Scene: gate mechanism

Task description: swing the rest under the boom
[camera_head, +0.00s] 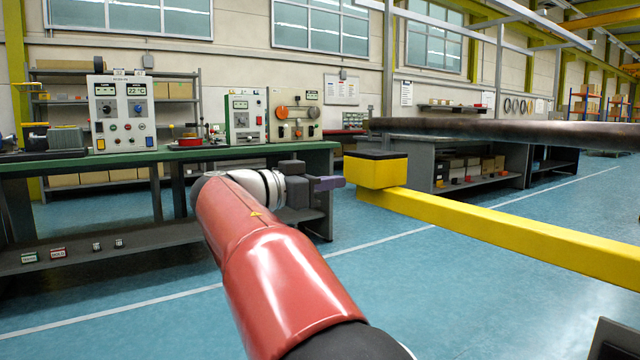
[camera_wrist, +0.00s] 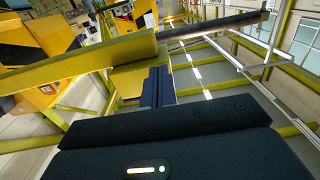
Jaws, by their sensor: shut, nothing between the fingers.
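The rest is a yellow bar (camera_head: 500,234) with a yellow end block (camera_head: 376,174) topped by a black pad. The boom (camera_head: 500,131) is a long dark beam above it, its left end over the block in the head view, with a visible gap; I cannot tell whether they line up in depth. My gripper (camera_head: 328,184) is shut and empty, just left of the block; contact is unclear. In the wrist view the shut fingers (camera_wrist: 158,88) are beside the yellow block (camera_wrist: 128,82), with the bar (camera_wrist: 80,62) running left and the boom (camera_wrist: 215,25) beyond.
A green-topped workbench (camera_head: 240,151) with control boxes stands behind my arm on the left. A grey shelf unit (camera_head: 425,165) with small boxes stands behind the rest. The blue floor (camera_head: 440,290) below the bar looks clear.

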